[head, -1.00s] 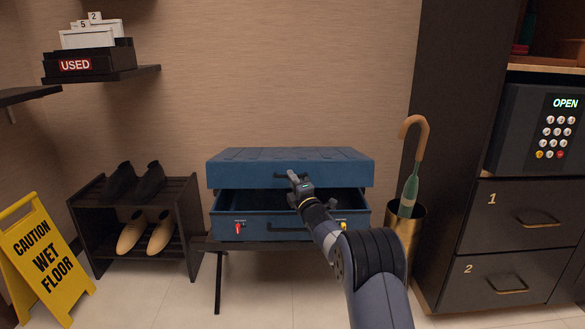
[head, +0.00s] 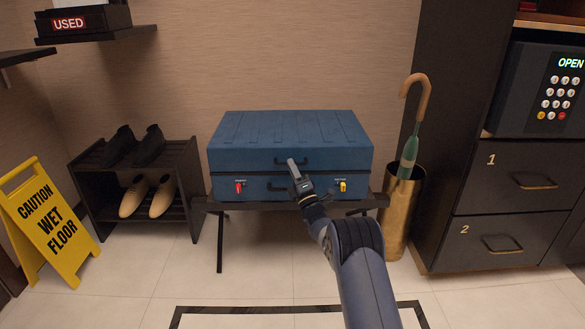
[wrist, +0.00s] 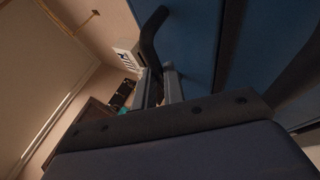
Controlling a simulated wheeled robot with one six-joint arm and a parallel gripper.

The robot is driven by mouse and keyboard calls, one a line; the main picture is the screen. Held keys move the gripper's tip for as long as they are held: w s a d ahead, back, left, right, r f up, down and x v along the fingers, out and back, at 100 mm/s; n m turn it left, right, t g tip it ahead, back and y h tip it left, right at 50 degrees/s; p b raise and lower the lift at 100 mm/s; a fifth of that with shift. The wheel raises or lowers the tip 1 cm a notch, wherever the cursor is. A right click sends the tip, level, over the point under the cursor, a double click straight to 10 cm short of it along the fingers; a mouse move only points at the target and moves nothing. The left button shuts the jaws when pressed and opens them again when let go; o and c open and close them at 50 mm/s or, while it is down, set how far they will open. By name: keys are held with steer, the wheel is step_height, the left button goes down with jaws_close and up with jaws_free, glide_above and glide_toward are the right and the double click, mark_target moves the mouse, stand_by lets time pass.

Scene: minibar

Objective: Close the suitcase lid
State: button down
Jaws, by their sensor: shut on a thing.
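The blue suitcase (head: 255,188) sits on a dark folding rack, its front facing me. Its lid (head: 290,130) lies down level on the base, with only a thin dark seam between them. A dark handle is on the lid front (head: 312,158) and another on the base. A red latch (head: 239,187) is at the left of the base and a yellow latch (head: 342,186) at the right. My gripper (head: 293,166) is at the lid's front, shut on the lid handle. In the wrist view the dark handle (wrist: 150,38) meets the fingers beside the blue panel.
The rack (head: 219,245) stands on a clear tiled floor. A shoe rack (head: 195,190) and a yellow wet-floor sign (head: 45,225) are at left. A brass umbrella stand (head: 403,220) is close at right, beside dark drawers (head: 512,195).

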steer(key=shift+f, duration=0.9)
steer(key=c, duration=1.6)
jaws_free()
steer(key=shift+o, duration=0.5)
steer(key=shift+r, duration=0.1)
steer(key=shift+d, duration=0.1)
steer(key=p+v, duration=0.3)
steer(key=v, duration=0.7)
steer(key=shift+s+d, duration=0.15)
steer(key=shift+s, duration=0.3)
